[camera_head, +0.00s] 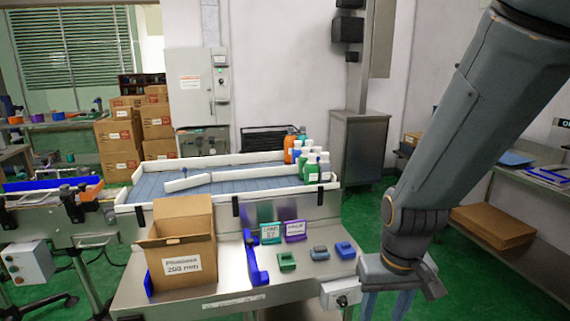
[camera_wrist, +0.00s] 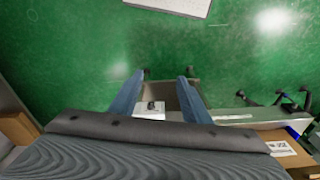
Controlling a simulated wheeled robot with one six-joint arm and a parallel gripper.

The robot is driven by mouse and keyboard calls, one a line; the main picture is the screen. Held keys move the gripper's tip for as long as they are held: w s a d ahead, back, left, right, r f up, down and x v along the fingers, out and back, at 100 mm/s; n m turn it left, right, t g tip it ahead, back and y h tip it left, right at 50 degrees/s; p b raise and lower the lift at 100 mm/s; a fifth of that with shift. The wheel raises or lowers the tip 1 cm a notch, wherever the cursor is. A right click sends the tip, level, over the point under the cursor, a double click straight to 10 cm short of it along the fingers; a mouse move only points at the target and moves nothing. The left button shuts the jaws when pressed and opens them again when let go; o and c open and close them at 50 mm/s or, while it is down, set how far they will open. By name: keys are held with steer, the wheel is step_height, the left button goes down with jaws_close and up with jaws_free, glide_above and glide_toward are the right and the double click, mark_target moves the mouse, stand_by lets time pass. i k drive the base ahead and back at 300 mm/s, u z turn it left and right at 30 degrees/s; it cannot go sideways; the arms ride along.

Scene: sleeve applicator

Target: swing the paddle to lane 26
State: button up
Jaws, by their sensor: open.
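The paddle (camera_head: 188,182) looks like a white bar lying at an angle across the blue slatted conveyor bed (camera_head: 240,186), with a small dark knob near its upper edge. A teal sign (camera_head: 270,233) reads something like "LANE 27". A purple sign (camera_head: 295,231) beside it is too small to read surely. No lane 26 mark is legible. My gripper (camera_head: 388,303) hangs at the lower right, beyond the front bench's right end and well away from the paddle. In the wrist view my gripper (camera_wrist: 160,77) has its two blue-grey fingers apart, with nothing between their tips.
An open cardboard box (camera_head: 180,253) and a blue bracket (camera_head: 254,260) stand on the steel bench. Several bottles (camera_head: 311,165) crowd the conveyor's right end. A white switch box (camera_head: 341,293) sits at the bench's front right corner, close to my gripper. Green floor lies beyond.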

mark_target(187, 183)
steer(key=u, duration=0.95)
steer(key=i, duration=1)
steer(key=z, duration=0.95)
